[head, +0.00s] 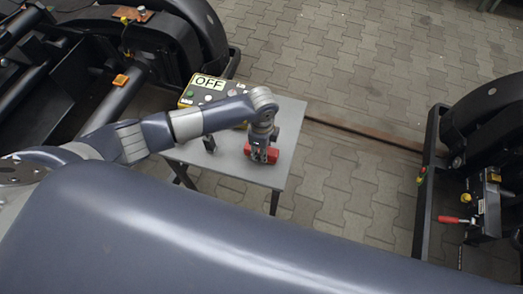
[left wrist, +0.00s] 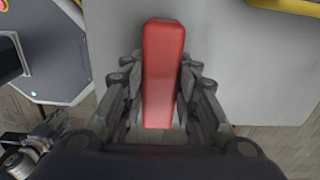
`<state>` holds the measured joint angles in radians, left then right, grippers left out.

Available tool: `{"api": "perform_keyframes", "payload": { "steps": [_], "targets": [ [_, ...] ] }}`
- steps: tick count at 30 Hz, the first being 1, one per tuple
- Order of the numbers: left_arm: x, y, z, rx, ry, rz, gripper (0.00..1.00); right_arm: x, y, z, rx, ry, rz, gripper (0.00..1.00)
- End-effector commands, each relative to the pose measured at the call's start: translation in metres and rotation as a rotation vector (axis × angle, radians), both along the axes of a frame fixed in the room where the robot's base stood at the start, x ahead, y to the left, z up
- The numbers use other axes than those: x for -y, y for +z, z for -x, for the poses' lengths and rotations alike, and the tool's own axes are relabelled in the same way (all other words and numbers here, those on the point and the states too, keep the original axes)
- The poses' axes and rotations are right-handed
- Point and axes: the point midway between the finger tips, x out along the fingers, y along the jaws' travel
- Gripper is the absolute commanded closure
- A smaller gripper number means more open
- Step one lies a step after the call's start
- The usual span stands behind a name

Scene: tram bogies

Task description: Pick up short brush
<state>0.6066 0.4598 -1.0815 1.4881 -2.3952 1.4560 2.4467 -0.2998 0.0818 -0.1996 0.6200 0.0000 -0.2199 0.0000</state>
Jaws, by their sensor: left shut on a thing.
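A red, block-shaped thing, which I take for the short brush (head: 270,155), is at the grey table's near right part. In the left wrist view the brush (left wrist: 163,60) is a long red bar standing between the fingers; no bristles show. My left gripper (head: 261,150) points down over the table and is shut on the brush, with a finger on each side of it in the left wrist view (left wrist: 160,95). I cannot tell whether the brush touches the tabletop.
The small grey table (head: 288,120) also bears a yellow-edged control box (head: 190,93) with an "OFF" sign (head: 209,82) and a small dark object (head: 209,144). Dark bogies stand at left (head: 165,50) and right (head: 490,120). Paved floor (head: 350,60) lies open between them.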

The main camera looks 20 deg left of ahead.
Motion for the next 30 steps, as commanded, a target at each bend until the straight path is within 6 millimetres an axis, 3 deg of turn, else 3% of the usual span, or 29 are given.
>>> {"api": "perform_keyframes", "payload": {
  "steps": [7, 12, 30],
  "targets": [
    [0.0, 0.01, -0.001, 0.003, 0.001, 0.002, 0.98, 0.0, -0.001, 0.0, 0.0, 0.0, 0.0, 0.6],
    [0.0, 0.036, -0.001, 0.005, -0.001, 0.003, 0.98, -0.001, -0.003, 0.0, 0.0, -0.001, -0.001, 0.6],
    [-0.021, 0.047, 0.131, -0.002, -0.002, 0.001, 0.98, -0.003, -0.011, 0.0, -0.001, -0.001, -0.004, 0.6]
  ]
}}
